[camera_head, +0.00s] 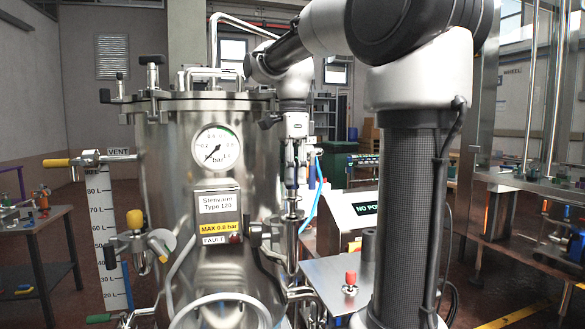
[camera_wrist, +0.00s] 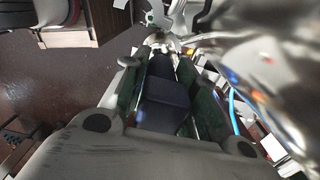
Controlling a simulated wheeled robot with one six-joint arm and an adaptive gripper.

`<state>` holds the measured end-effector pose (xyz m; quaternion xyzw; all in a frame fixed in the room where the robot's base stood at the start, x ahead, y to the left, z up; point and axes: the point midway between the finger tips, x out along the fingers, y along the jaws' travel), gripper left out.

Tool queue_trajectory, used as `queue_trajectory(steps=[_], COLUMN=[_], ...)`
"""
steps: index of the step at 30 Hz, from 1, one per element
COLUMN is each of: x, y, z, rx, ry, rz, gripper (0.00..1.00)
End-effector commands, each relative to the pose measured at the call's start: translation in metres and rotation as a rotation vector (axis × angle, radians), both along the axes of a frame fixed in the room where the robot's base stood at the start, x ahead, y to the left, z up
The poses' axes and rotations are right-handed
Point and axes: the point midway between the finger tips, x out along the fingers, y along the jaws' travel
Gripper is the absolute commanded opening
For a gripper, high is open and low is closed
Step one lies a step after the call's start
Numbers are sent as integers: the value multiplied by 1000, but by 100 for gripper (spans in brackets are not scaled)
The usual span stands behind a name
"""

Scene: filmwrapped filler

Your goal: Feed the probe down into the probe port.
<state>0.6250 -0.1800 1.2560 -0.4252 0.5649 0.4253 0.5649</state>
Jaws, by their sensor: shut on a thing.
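My gripper (camera_head: 292,165) points straight down at the right side of the steel tank. In the wrist view its two fingers with green pads (camera_wrist: 166,95) are closed on the dark body of the probe (camera_wrist: 165,103). In the head view the probe (camera_head: 291,195) hangs upright below the fingers, with a thin metal part at its lower end. A small metal fitting, which looks like the probe port (camera_head: 292,215), stands directly beneath it on the tank's side. The probe's tip is too small to make out, so I cannot tell whether it is inside the port.
The steel tank (camera_head: 160,150) with a pressure gauge (camera_head: 216,147) stands close to the left of my gripper. A blue hose (camera_head: 313,196) runs just to the right. A metal surface with a red-topped knob (camera_head: 350,280) lies lower right.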

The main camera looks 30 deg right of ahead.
Motion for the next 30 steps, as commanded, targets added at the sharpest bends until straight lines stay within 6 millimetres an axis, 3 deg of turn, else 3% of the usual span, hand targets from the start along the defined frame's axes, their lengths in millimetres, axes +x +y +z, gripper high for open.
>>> queue_trajectory(steps=[21, 30], x=[0, 0], y=[0, 0], z=[-31, -36], rx=[0, 0], ry=[1, 0], rz=[0, 0], gripper=[0, 0])
